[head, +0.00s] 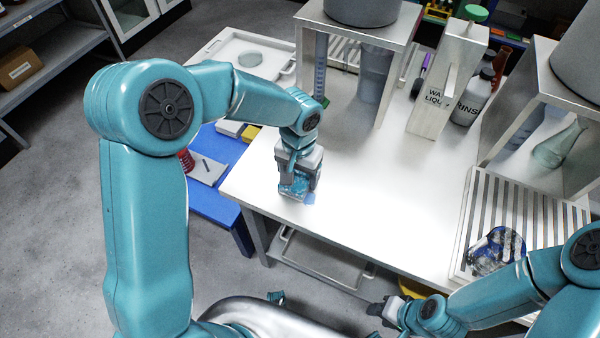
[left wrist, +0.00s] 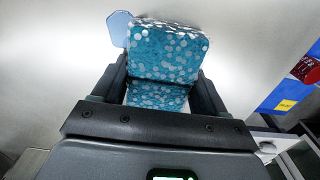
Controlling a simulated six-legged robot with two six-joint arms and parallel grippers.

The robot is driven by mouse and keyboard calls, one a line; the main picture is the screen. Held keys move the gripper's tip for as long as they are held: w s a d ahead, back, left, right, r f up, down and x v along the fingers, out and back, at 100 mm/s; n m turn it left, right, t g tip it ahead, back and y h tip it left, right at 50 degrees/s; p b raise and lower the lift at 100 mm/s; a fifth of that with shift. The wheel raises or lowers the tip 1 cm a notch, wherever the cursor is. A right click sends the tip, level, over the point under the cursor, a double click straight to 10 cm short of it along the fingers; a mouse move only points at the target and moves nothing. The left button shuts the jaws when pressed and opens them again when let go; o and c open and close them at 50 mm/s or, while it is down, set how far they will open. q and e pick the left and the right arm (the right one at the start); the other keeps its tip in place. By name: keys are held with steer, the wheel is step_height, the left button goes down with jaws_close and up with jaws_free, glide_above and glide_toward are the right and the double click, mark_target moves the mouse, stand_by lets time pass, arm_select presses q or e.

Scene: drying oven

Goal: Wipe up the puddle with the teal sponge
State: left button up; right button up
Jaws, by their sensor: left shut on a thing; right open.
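The teal sponge (head: 292,186) has white speckles and is at the front left of the white table (head: 375,200). My left gripper (head: 298,180) is shut on it, with a finger on each side. In the left wrist view the sponge (left wrist: 168,52) fills the space between the fingers (left wrist: 160,95). A small light-blue puddle (head: 310,198) shows just right of the sponge. It also shows beside the sponge's upper left corner in the left wrist view (left wrist: 119,28). The sponge may hide part of it. My right gripper (head: 385,310) is open and empty, below the table's front edge.
A striped rack (head: 465,235) with a clear glass vessel (head: 497,250) stands at the right. Bottles (head: 470,100) and a metal stand (head: 385,30) are at the back. A white tray (head: 225,45) lies back left. The table's middle is clear.

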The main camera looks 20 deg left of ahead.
arm_select(q)
step_height(320, 180, up, 2)
steer(key=shift+w+a+r+p, duration=0.1)
steer(key=shift+a+p, duration=0.05)
steer(key=shift+p, duration=0.4)
steer(key=shift+s+d+r+p, duration=0.2)
steer(key=shift+r+p, duration=0.2)
steer(key=shift+r, duration=0.2)
step_height(320, 180, up, 5)
steer(key=p, duration=0.3)
steer(key=shift+p, duration=0.35)
steer(key=shift+w+f, duration=0.1)
